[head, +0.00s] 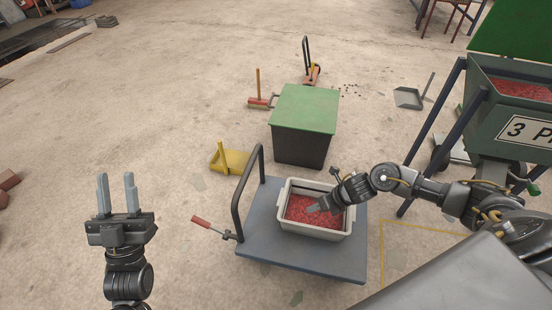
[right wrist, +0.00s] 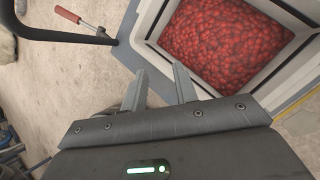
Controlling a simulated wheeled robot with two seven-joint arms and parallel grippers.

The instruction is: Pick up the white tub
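The white tub (head: 316,234) stands on a blue-grey platform cart (head: 270,250) and holds many small red pieces (head: 300,210). My right gripper (head: 313,209) reaches in from the right and appears over the tub's contents in the head view. In the right wrist view my right gripper (right wrist: 158,78) has its two fingers apart with nothing between them. The tub's light rim (right wrist: 146,38) shows just beyond the fingertips there; contact cannot be told. My left gripper (head: 117,185) is open and empty, raised over the floor at the left, away from the cart.
The cart has a dark handle (head: 240,195) and a red-gripped lever (head: 201,222) on its left. A green-topped dark bin (head: 303,130) stands behind it. A yellow dustpan (head: 230,161) lies behind left. A green hopper (head: 490,110) stands right. The left floor is mostly clear.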

